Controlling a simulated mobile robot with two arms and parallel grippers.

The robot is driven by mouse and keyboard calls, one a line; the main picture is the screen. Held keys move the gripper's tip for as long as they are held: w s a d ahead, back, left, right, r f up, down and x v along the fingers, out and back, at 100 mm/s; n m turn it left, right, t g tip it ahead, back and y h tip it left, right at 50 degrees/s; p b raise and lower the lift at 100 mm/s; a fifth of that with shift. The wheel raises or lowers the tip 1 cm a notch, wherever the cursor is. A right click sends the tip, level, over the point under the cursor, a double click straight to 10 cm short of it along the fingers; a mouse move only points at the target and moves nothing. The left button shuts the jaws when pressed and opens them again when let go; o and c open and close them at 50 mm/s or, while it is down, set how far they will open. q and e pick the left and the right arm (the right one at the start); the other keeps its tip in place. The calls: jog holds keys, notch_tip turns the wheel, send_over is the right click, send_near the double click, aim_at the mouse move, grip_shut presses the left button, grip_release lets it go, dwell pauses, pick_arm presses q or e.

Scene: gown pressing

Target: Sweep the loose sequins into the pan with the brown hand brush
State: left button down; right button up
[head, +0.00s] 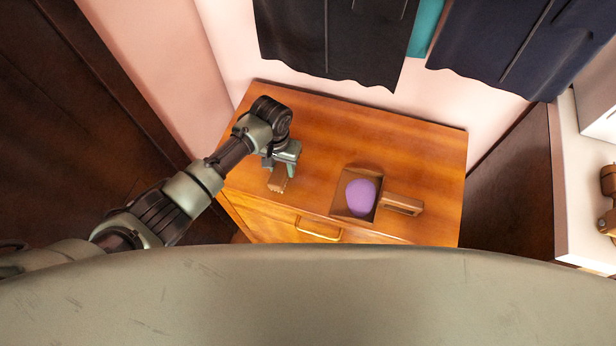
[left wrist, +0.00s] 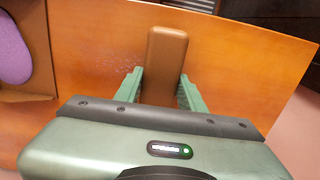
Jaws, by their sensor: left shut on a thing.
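My left gripper (head: 282,163) is shut on the brown hand brush (head: 277,181) over the left part of the wooden cabinet top. In the left wrist view, the brush (left wrist: 167,55) stands out between the two green fingers. A purple oval thing (head: 361,196) is in the pan. My right gripper is out of view.
The wooden cabinet (head: 420,150) has a drawer with a brass handle (head: 318,234) at its front. The top between brush and pan looks clear. A white shelf (head: 580,200) stands at right.

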pick_arm(q)
jog(key=shift+s+d, duration=0.35)
jog(key=shift+d, duration=0.5)
jog(key=shift+s+d, duration=0.2)
jog(key=shift+d, duration=0.5)
jog(key=shift+s+d, duration=0.25)
jog(key=shift+d, duration=0.5)
jog(key=shift+s+d, duration=0.2)
jog(key=shift+d, duration=0.5)
jog(key=shift+s+d+f, duration=0.1)
jog(key=shift+s+d, duration=0.15)
jog(key=shift+d, duration=0.45)
jog(key=shift+s+d+r, duration=0.1)
jog(key=shift+s+d, duration=0.15)
jog(key=shift+d, duration=0.45)
jog(key=shift+s+d+f, duration=0.1)
jog(key=shift+s+d, duration=0.15)
jog(key=shift+d, duration=0.45)
jog(key=shift+s+d, duration=0.25)
jog(key=shift+d, duration=0.65)
jog(key=shift+r, duration=0.2)
